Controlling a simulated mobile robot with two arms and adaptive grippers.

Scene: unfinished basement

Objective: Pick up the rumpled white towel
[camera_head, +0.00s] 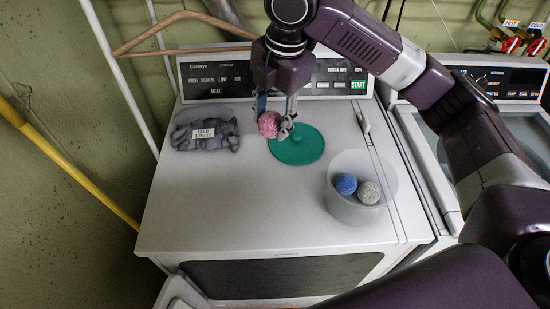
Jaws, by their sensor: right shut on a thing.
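No rumpled white towel shows in the head view. My right gripper (275,124) reaches down from the top over the white dryer top (240,215). It is shut on a pink textured ball (267,126), held between its fingers at the left edge of a flat green disc (300,148). I cannot tell whether the ball touches the disc or the dryer top. My left gripper is out of view.
A grey lumpy bundle with a white label (205,143) lies left of the disc. A translucent bowl (350,208) holds a blue ball (346,184) and a grey ball (369,192). A wooden hanger (140,38) hangs upper left. The dryer's front left top is clear.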

